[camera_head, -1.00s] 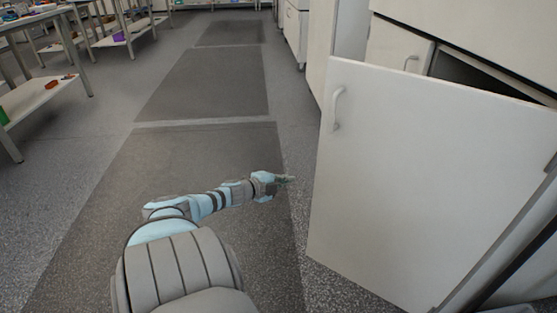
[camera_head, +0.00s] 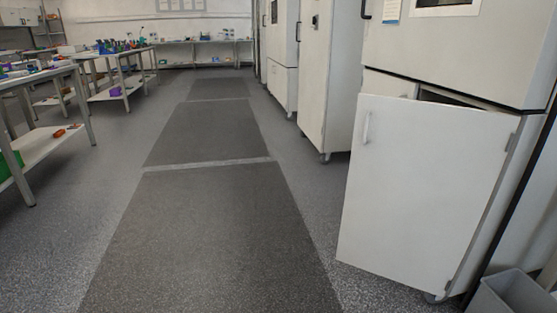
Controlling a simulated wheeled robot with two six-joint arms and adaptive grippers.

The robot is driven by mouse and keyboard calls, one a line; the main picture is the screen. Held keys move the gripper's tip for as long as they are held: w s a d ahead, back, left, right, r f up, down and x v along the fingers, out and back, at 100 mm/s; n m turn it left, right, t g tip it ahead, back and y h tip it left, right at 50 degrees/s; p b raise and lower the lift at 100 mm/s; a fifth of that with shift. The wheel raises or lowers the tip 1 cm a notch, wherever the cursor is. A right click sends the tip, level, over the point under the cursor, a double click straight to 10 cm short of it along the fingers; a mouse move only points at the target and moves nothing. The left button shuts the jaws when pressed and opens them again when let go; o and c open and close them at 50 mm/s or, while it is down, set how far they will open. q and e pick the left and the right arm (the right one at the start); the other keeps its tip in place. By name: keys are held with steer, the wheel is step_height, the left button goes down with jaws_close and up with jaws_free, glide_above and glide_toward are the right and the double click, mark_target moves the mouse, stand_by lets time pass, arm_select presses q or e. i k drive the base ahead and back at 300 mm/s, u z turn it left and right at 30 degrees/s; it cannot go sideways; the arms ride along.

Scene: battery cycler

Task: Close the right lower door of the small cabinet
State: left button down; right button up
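The small cabinet (camera_head: 450,55) stands at the right of the head view. Its right lower door (camera_head: 425,185) is a white panel that stands open, swung out toward the aisle. The door's hinges are along its right edge. A light vertical handle (camera_head: 367,128) sits near its upper left corner. A dark gap of the cabinet's inside shows above the door's top edge. The left lower door (camera_head: 390,84) shows only in part behind it and looks shut. Neither of my grippers is in view.
A grey bin (camera_head: 512,292) stands on the floor at the lower right, near the door's hinge side. Tall white cabinets (camera_head: 332,80) line the right side farther back. Workbenches (camera_head: 45,143) stand at the left. The dark floor mat (camera_head: 210,235) between them is clear.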

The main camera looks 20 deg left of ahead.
mark_target(423, 176)
steer(key=z, duration=0.55)
steer(key=i, duration=0.4)
steer(key=z, duration=0.55)
steer(key=i, duration=0.95)
steer(key=u, duration=0.25)
